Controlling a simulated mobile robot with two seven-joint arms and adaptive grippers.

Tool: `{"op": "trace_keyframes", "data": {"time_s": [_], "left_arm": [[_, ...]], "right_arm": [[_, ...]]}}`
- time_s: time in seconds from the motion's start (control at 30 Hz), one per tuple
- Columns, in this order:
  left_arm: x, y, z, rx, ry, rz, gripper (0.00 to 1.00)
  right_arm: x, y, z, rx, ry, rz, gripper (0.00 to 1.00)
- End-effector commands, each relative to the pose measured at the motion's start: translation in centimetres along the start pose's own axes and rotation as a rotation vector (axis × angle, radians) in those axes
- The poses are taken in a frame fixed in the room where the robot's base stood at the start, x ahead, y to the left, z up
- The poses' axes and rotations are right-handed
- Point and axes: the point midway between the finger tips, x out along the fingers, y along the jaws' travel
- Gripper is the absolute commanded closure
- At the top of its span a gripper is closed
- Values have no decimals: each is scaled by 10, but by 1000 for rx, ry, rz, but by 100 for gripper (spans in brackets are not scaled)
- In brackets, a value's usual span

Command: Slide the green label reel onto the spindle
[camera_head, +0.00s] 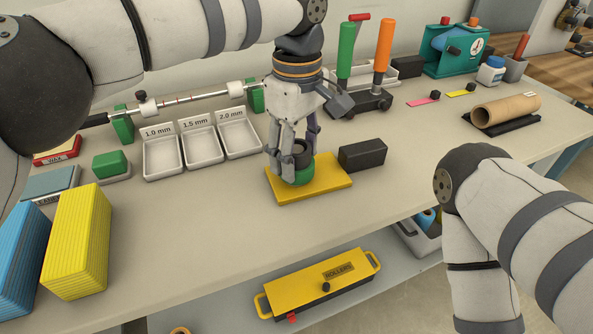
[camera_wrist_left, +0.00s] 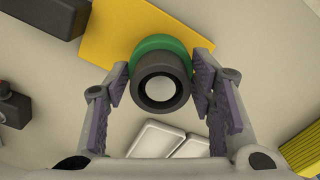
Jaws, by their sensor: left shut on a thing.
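The green label reel (camera_head: 302,178) is at the yellow plate (camera_head: 330,181), with a dark round core that has a pale centre. In the left wrist view the green ring (camera_wrist_left: 164,43) shows behind the dark core (camera_wrist_left: 161,92). My left gripper (camera_head: 293,165) points down, its fingers on both sides of the reel and shut on it; they also show in the left wrist view (camera_wrist_left: 160,86). Whether the reel touches the plate is unclear. A pale horizontal rod (camera_head: 190,98) on green stands at the back left may be the spindle. My right gripper is out of view.
A black block (camera_head: 362,154) stands close right of the plate. Three white trays (camera_head: 163,158) lie to the left, near yellow (camera_head: 78,243) and blue (camera_head: 20,262) blocks. Upright green and orange handles (camera_head: 382,45) stand behind. A cardboard tube (camera_head: 505,110) lies at right.

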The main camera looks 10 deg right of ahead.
Motion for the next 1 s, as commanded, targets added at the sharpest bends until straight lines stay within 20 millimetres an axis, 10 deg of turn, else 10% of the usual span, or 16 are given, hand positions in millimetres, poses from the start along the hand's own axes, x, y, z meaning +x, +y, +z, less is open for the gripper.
{"op": "trace_keyframes", "data": {"time_s": [0.23, 0.27, 0.37, 0.73, 1.0], "left_arm": [[2, 0, 0, 0, 0, -1, 77], [2, 0, 0, 0, 0, -1, 48], [2, 0, 0, 0, 0, -1, 27], [-5, 1, 0, 0, 1, 2, 27], [-75, 1, 0, -3, 2, 4, 27]], "right_arm": [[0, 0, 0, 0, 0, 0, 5], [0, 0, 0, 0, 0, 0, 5], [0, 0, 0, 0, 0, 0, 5], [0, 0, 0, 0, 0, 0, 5], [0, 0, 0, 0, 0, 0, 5]]}}
